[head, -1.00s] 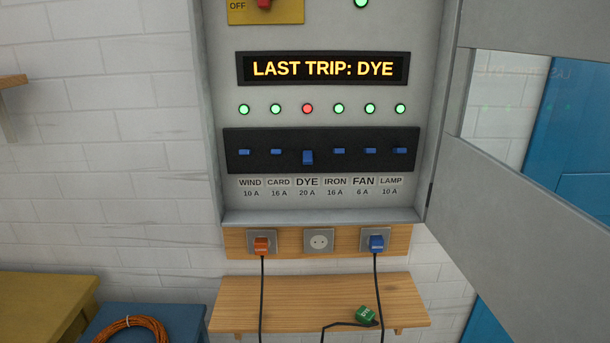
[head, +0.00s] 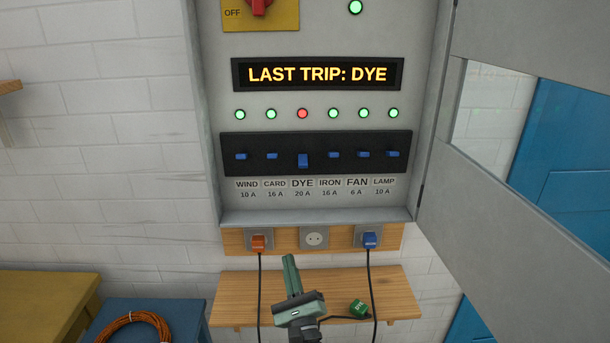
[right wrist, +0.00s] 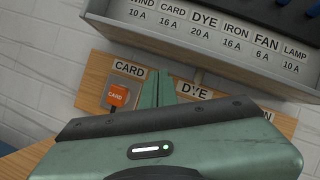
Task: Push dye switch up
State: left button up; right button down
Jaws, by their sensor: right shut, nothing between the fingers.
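The DYE switch (head: 303,161) is a blue toggle on the black switch strip (head: 345,142) in the open grey cabinet. It sits lower than the switches beside it, and the lamp (head: 302,113) above it is red. The display (head: 318,74) reads LAST TRIP: DYE. My right gripper (head: 289,258) is shut and empty, below the cabinet and in front of the socket board, apart from the switch. In the right wrist view its fingers (right wrist: 158,90) are together near the DYE label (right wrist: 194,94) of the socket board. My left gripper is not in view.
An orange plug (head: 258,242) and a blue plug (head: 370,240) sit in the outer sockets; the middle socket (head: 315,240) is empty. A green plug (head: 359,307) lies on the wooden shelf (head: 395,285). The cabinet door (head: 520,170) stands open at right.

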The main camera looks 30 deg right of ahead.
aim_at(304, 175)
jog(key=s+d+r+m+h, duration=0.2)
jog(key=r+m+h, duration=0.3)
jog(key=r+m, duration=0.3)
notch_tip(304, 175, up, 2)
jog(key=shift+d+r+m, duration=0.1)
jog(key=shift+d+m, duration=0.2)
jog(key=shift+d, duration=0.35)
jog(key=p+x, duration=0.5)
jog(key=x, duration=0.5)
jog(key=shift+r, duration=0.2)
jog(key=r+p, duration=0.1)
jog(key=s+r+p, duration=0.1)
jog(key=r+p, duration=0.1)
jog(key=shift+s+a+r, duration=0.1)
jog(key=shift+s+a, duration=0.1)
jog(key=shift+a, duration=0.15)
jog(key=shift+s, duration=0.1)
